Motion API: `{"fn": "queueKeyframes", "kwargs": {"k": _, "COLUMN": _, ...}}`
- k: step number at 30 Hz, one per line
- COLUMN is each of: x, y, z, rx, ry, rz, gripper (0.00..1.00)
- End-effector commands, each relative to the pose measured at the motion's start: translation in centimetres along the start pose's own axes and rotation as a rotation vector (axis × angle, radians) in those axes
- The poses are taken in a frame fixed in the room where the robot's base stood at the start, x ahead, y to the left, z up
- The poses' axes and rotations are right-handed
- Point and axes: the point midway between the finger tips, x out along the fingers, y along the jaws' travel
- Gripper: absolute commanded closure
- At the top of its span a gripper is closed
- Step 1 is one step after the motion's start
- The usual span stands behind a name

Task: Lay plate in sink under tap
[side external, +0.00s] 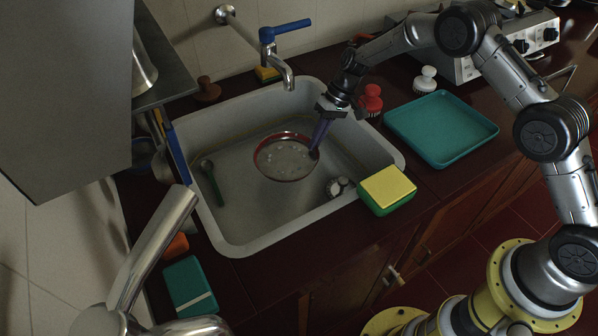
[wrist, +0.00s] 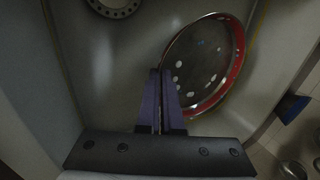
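The plate (side external: 285,157) is round with a red rim and a grey, pale-spotted face. In the side view it is within the outline of the sink (side external: 235,235), near its middle; I cannot tell whether it touches the bottom. My gripper (side external: 316,150) is at the plate's right edge, pointing down. In the wrist view the plate (wrist: 205,65) looks tilted, and the purple fingers (wrist: 160,85) are close together on its near rim, shut on it. The tap (side external: 285,75) with a blue lever is at the back of the sink, behind the plate.
A green brush (side external: 213,182) lies at the sink's left. The drain (side external: 338,186) shows right of the plate. A yellow-green sponge (side external: 387,190) sits at the front right rim. A teal tray (side external: 440,128) and a red-handled brush (side external: 371,100) stand right of the sink.

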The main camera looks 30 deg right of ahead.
Motion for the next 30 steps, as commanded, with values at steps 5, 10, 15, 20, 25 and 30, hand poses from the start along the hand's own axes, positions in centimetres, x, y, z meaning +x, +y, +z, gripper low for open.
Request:
{"fn": "queueKeyframes", "kwargs": {"k": 5, "x": 3.0, "y": 1.4, "z": 0.1, "rx": 0.000, "ry": -0.003, "rz": 0.000, "gripper": 1.00}}
{"fn": "queueKeyframes", "kwargs": {"k": 10, "x": 4.2, "y": 2.0, "z": 0.0, "rx": -0.001, "ry": -0.001, "rz": -0.001, "gripper": 1.00}}
{"fn": "queueKeyframes", "kwargs": {"k": 15, "x": 5.7, "y": 2.8, "z": 0.1, "rx": -0.001, "ry": -0.002, "rz": 0.000, "gripper": 1.00}}
{"fn": "queueKeyframes", "kwargs": {"k": 20, "x": 7.4, "y": 3.6, "z": 0.0, "rx": -0.002, "ry": 0.000, "rz": 0.000, "gripper": 1.00}}
{"fn": "queueKeyframes", "kwargs": {"k": 25, "x": 7.5, "y": 3.6, "z": -0.1, "rx": -0.003, "ry": 0.001, "rz": 0.000, "gripper": 1.00}}
{"fn": "queueKeyframes", "kwargs": {"k": 30, "x": 7.7, "y": 3.7, "z": 0.0, "rx": -0.003, "ry": 0.000, "rz": 0.000, "gripper": 1.00}}
